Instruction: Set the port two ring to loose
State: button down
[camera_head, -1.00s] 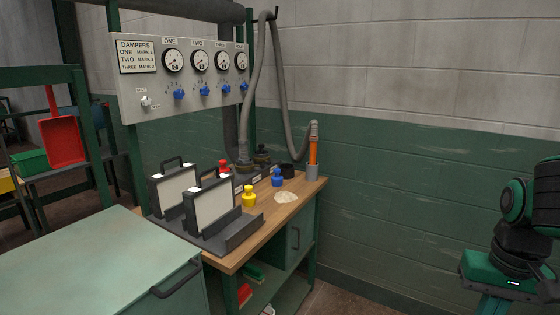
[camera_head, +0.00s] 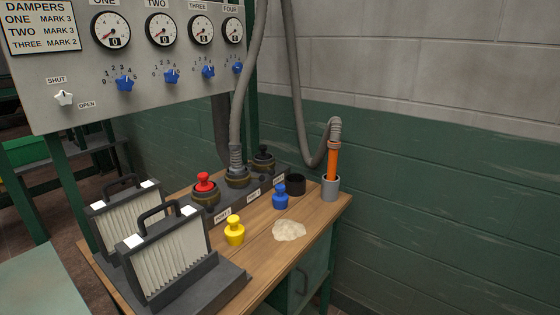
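A dark port block stands on the wooden bench with a row of three ports. The middle port has a brass-dark ring (camera_head: 238,181) around the base of the grey ribbed hose (camera_head: 237,157) that stands in it; I take this as the port two ring. Its setting is too small to read. The left port holds a red plug (camera_head: 205,183) in a similar ring, and the right port a black plug (camera_head: 263,154). The small white labels on the block's front are hard to read. My gripper is not in view.
Two filter panels (camera_head: 168,258) with handles stand at the bench's front left. A yellow plug (camera_head: 234,231), a blue plug (camera_head: 281,197), a black cup (camera_head: 297,184), a pale powder patch (camera_head: 289,230) and a grey holder (camera_head: 330,189) with an orange-ended hose share the bench. A damper panel (camera_head: 60,65) hangs behind.

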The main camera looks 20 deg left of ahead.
aim_at(261, 177)
jog(key=u, duration=0.5)
jog(key=i, duration=0.95)
jog(key=u, duration=0.65)
